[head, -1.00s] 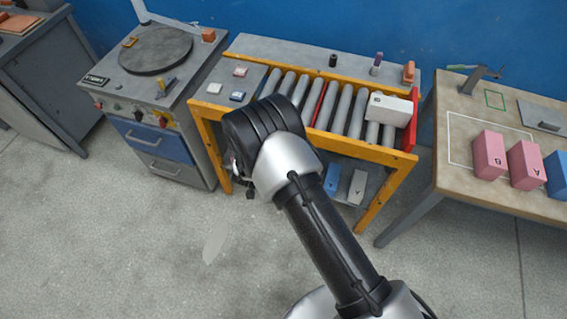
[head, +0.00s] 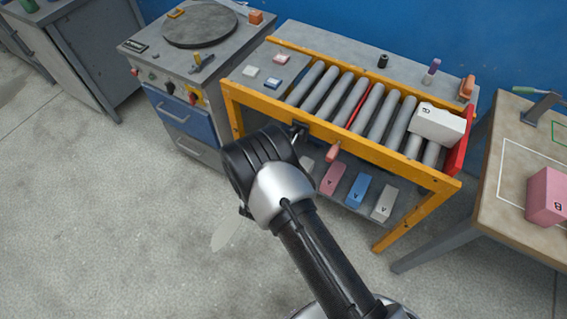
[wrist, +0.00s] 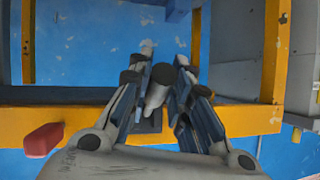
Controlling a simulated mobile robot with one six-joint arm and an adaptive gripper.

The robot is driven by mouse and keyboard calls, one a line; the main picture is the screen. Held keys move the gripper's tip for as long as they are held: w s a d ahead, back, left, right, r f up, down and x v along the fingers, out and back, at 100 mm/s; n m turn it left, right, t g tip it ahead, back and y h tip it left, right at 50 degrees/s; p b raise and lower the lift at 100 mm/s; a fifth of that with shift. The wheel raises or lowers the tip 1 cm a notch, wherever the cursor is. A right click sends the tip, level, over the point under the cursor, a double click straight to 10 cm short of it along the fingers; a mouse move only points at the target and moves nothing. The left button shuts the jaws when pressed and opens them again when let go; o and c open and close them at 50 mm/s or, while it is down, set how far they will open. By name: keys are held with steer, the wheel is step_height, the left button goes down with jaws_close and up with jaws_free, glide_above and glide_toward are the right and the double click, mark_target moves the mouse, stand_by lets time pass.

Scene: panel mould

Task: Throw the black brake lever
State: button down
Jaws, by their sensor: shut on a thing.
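The black brake lever (wrist: 157,92) shows in the wrist view as a dark grey rod between my fingers, in front of the yellow front rail. My gripper (wrist: 161,70) is shut on it, with a finger on each side. A dark mount (wrist: 150,122) sits on the rail just below the rod. In the head view my own wrist hides the fingers and most of the lever. A dark piece (head: 299,130) shows at the rail beside my wrist; I cannot tell whether it is lever or finger.
A red handle (wrist: 43,139) sticks out from the rail beside the lever; it also shows in the head view (head: 333,152). A white box (head: 437,124) rests on the rollers (head: 350,107). Several boxes stand on the lower shelf. The floor (head: 110,230) at left is clear.

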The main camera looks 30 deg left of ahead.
steer(key=c, duration=1.4)
jaws_free()
steer(key=shift+c, duration=0.2)
steer(key=v, duration=1.2)
steer(key=shift+f, duration=0.1)
